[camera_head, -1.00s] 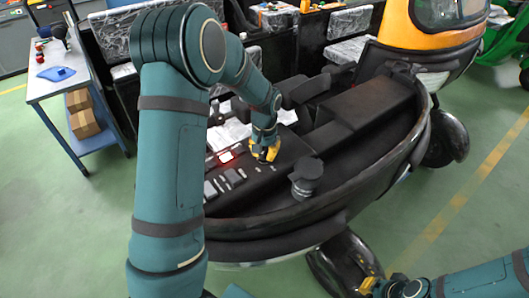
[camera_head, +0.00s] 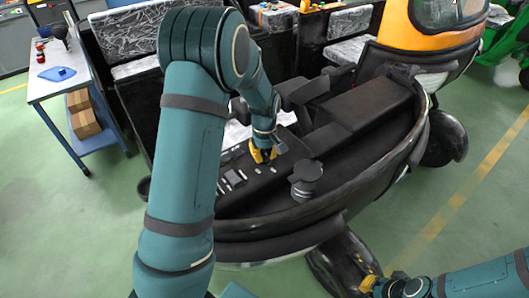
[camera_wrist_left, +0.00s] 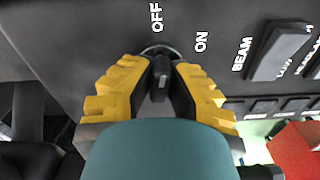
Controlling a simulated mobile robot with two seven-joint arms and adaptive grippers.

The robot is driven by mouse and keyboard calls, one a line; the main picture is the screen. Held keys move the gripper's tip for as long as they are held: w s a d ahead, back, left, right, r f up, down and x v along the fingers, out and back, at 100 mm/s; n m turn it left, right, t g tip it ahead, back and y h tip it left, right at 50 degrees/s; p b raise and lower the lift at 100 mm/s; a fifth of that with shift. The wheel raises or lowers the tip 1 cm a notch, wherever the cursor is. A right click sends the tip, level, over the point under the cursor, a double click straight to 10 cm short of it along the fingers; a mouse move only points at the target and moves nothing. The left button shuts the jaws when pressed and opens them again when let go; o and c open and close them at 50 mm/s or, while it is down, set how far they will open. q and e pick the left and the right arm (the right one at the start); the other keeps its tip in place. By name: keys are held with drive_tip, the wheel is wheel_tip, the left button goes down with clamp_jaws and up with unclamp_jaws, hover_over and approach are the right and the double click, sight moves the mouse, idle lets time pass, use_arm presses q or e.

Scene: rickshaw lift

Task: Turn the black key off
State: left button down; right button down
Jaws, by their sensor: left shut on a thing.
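The black key (camera_wrist_left: 161,78) sits in a round ring on the dark panel, below the printed OFF label (camera_wrist_left: 157,18) and left-below the ON label (camera_wrist_left: 201,41). Its long side runs nearly up and down in the left wrist view, its far end toward OFF. My left gripper (camera_wrist_left: 160,85) has its yellow fingers on both sides of the key and is shut on it. In the head view this gripper (camera_head: 262,155) is down on the dashboard and hides the key. My right gripper (camera_head: 369,283) is at the bottom edge, away from the dashboard; its jaw opening is unclear.
The dashboard (camera_head: 290,178) carries switches and a round black knob (camera_head: 306,178) right of my left gripper. A switch marked BEAM (camera_wrist_left: 278,50) is right of the key. A table (camera_head: 52,85) with a blue object stands at the far left.

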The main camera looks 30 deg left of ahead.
sight(264, 152)
use_arm(q)
drive_tip(key=shift+n+p, duration=0.4)
drive_tip(key=shift+n, duration=0.8)
drive_tip(key=shift+f, duration=0.1)
drive_tip(key=c, duration=0.9)
unclamp_jaws()
drive_tip(key=shift+c, duration=0.2)
wheel_tip(264, 152, up, 12)
drive_tip(key=shift+s, duration=0.1)
